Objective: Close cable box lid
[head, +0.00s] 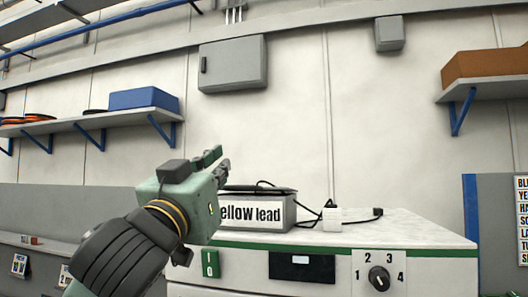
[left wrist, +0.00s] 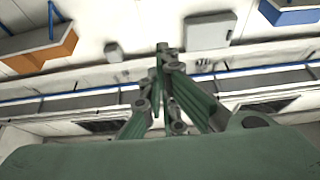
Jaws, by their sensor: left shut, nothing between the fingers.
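The grey cable box (head: 272,215) stands on the white counter top, with a label reading "ellow lead" on its front, its left part hidden. Its lid (head: 262,190) shows as a thin, roughly level dark edge along the top. I cannot tell whether it is fully shut. A black cable runs over the box's top right side. My left gripper (head: 220,160) is shut and empty, its fingertips in front of and above the box's left end. In the left wrist view its closed fingers (left wrist: 163,50) point toward the wall, and the box is not seen. My right gripper is not in view.
A white plug block (head: 332,219) and a black cable end (head: 377,212) lie on the counter (head: 410,230) right of the box. The counter front has a green switch, a dark display and a numbered dial (head: 379,278). Shelves and a grey wall cabinet (head: 232,65) are behind.

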